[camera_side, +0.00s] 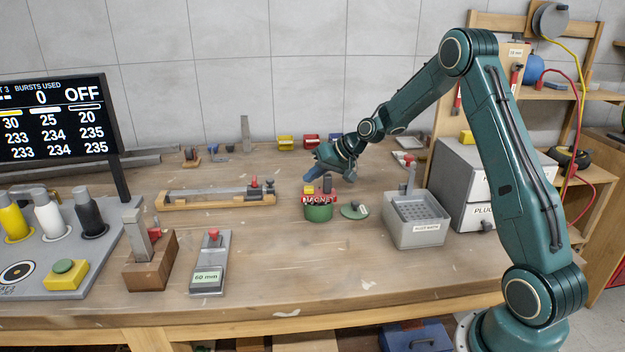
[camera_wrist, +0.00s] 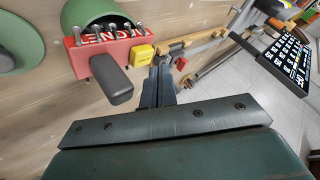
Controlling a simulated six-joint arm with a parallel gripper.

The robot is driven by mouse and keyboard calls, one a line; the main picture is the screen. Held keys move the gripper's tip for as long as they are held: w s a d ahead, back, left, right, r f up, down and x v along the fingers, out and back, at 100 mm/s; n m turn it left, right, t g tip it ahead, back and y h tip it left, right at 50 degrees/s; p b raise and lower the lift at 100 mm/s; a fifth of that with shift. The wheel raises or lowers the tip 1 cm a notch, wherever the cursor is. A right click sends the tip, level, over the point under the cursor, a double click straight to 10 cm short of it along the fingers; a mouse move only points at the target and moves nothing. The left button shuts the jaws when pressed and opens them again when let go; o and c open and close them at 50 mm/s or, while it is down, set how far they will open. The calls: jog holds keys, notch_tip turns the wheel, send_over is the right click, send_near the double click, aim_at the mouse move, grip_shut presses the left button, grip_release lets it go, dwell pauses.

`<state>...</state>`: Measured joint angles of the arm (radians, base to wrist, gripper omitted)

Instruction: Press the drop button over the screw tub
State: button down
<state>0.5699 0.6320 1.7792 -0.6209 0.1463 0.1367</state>
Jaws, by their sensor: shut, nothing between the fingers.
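The screw tub (camera_side: 319,213) is a green round pot on the bench in the side view. A red block marked MAGNET (camera_side: 321,199) sits at its mouth; in the wrist view several screws cling along the edge of the red block (camera_wrist: 88,50), beside the green tub (camera_wrist: 88,10). The block carries a dark grey handle (camera_wrist: 112,80) and a yellow button (camera_wrist: 141,54). My gripper (camera_wrist: 160,72) is shut and empty, its fingertips close beside the yellow button. I cannot tell whether they touch it. In the side view my gripper (camera_side: 309,178) is just above the block.
A green lid (camera_side: 354,211) lies right of the tub. A grey parts wash basin (camera_side: 417,222) stands farther right. A wooden jig with a metal bar (camera_side: 215,196) lies to the left. The bench in front of the tub is clear.

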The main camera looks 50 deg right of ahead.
aim_at(313, 188)
jog(key=shift+s+f, duration=0.1)
jog(key=shift+f, duration=1.05)
dwell(1.7)
jog(key=shift+r, duration=1.2)
jog(key=shift+r, duration=2.5)
